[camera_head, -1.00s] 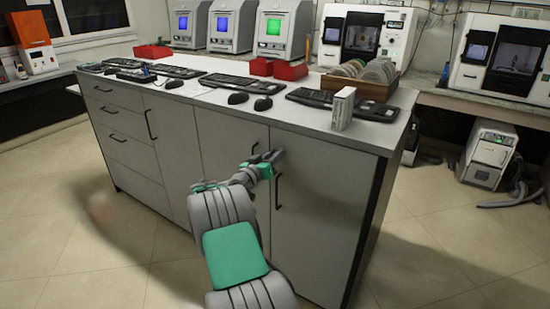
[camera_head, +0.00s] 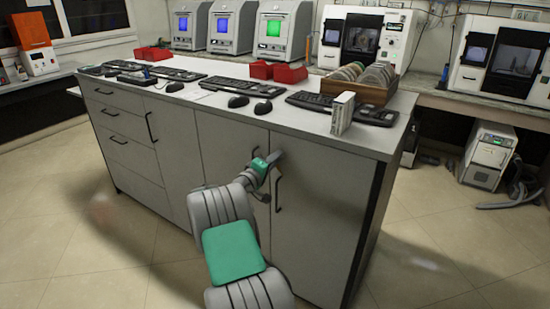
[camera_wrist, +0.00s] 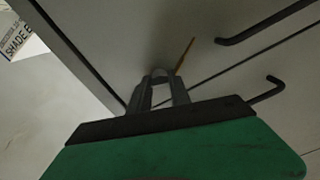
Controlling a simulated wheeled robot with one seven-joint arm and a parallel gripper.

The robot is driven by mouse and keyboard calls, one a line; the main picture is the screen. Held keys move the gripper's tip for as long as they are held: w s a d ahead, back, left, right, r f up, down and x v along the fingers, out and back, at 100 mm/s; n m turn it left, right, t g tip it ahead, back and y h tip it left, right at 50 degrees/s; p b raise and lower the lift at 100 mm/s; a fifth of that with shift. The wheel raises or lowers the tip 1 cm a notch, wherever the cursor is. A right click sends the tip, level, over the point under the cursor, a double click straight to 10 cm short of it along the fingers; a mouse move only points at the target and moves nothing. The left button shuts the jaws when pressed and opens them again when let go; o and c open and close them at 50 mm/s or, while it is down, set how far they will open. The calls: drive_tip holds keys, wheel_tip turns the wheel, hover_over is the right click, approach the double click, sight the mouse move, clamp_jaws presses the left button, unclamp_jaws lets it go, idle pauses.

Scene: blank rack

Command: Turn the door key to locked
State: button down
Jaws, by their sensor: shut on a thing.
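My gripper (camera_head: 274,158) is at the upper front of the grey cabinet door (camera_head: 320,210), close to its top left corner. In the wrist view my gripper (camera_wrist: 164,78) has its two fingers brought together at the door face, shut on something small. This fits the door key, but the fingers hide it and its angle cannot be read. A thin brownish-gold strip (camera_wrist: 185,54) shows just beside the fingertips; I cannot tell if it is part of the key or a tag on it.
Black bar handles flank the door gap; one handle (camera_head: 278,194) is just below my gripper. The countertop edge overhangs above, with a white box (camera_head: 342,113), keyboards and mice (camera_head: 263,107) on top. The floor in front is clear.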

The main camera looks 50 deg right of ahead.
drive_tip(key=n+p, duration=0.1)
drive_tip(key=n, duration=0.2)
drive_tip(key=shift+n, duration=0.4)
idle(0.4)
drive_tip(key=c, duration=1.2)
unclamp_jaws()
drive_tip(key=shift+f, duration=0.2)
